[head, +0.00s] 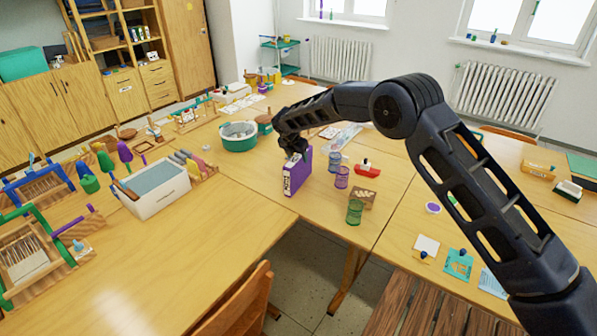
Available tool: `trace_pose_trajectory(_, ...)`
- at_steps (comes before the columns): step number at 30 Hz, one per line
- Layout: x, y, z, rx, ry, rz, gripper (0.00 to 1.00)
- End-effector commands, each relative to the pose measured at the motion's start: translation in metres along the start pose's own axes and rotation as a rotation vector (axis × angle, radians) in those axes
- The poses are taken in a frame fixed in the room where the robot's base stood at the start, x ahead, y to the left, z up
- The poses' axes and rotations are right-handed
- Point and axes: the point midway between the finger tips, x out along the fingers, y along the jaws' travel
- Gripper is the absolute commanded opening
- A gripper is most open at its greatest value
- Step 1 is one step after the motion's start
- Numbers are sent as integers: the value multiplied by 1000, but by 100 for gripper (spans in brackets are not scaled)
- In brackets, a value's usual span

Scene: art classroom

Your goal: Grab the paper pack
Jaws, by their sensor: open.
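A purple pack (299,174), which looks like the paper pack, stands upright on the wooden table (240,185), with a white, patterned narrow side facing left. My gripper (294,155) is at the top of the pack, pointing down, with its jaws open. The fingers are small and dark here. I cannot tell whether they straddle the pack's top edge or touch it.
Purple and green mesh cups (355,211), a small wooden block (361,197) and a red boat-like item (368,170) stand right of the pack. A green-and-white round tub (239,135) stands behind left. Bare tabletop lies in front. A chair (240,305) stands at the near edge.

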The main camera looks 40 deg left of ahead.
Motion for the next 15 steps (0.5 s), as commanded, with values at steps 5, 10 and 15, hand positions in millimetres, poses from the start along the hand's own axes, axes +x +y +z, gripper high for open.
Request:
trace_pose_trajectory(5,24,-2,-1,0,1,-3,58)
trace_pose_trajectory(10,44,-2,-1,0,1,-1,58)
trace_pose_trajectory(15,47,-2,0,0,1,0,58)
